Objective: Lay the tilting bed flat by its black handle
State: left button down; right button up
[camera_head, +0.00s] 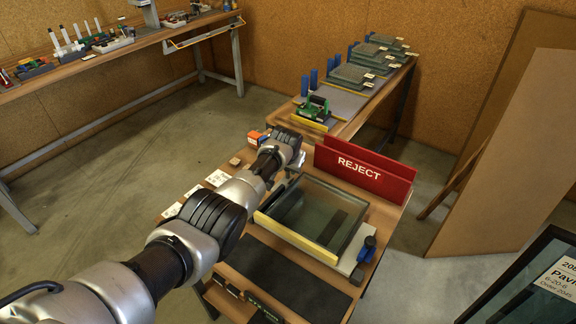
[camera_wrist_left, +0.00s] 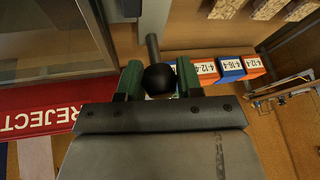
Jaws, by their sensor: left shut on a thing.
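The tilting bed (camera_head: 352,256) is on the wooden bench in the head view, with a yellow strip (camera_head: 296,238) along its near edge and a glass pane (camera_head: 315,215) on it. It looks low and near level, but I cannot tell whether it is fully flat. In the left wrist view, the black handle (camera_wrist_left: 153,45) ends in a round knob (camera_wrist_left: 160,80). My left gripper (camera_wrist_left: 159,76) is shut on this knob, with a green finger on each side. In the head view my left wrist hides the handle. My right gripper is not in view.
A red REJECT holder (camera_head: 364,173) stands just behind the bed. A blue and black part (camera_head: 366,249) sits at its right corner. A dark mat (camera_head: 285,277) lies in front. Labelled orange and blue boxes (camera_wrist_left: 229,69) are close by. A side bench holds stacked glass (camera_head: 352,76).

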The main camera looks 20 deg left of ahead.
pick_arm(q)
jog(key=shift+s+f, duration=0.1)
jog(key=shift+f, duration=0.05)
jog(key=c, duration=1.1)
grip_release()
jog(key=shift+c, duration=0.2)
jog(key=shift+o, duration=0.5)
jog(key=shift+w+f, duration=0.1)
jog(key=shift+w, duration=0.1)
jog(key=shift+s+r+p, duration=0.25)
jog(key=shift+r+p, duration=0.2)
jog(key=shift+r, duration=0.15)
jog(key=shift+p+v, duration=0.75)
jog(key=shift+v, duration=0.25)
jog(key=v, duration=0.7)
jog(key=shift+s+r+p, duration=0.15)
jog(key=shift+r+p, duration=0.05)
jog(key=shift+p, duration=0.15)
jog(key=shift+f, duration=0.1)
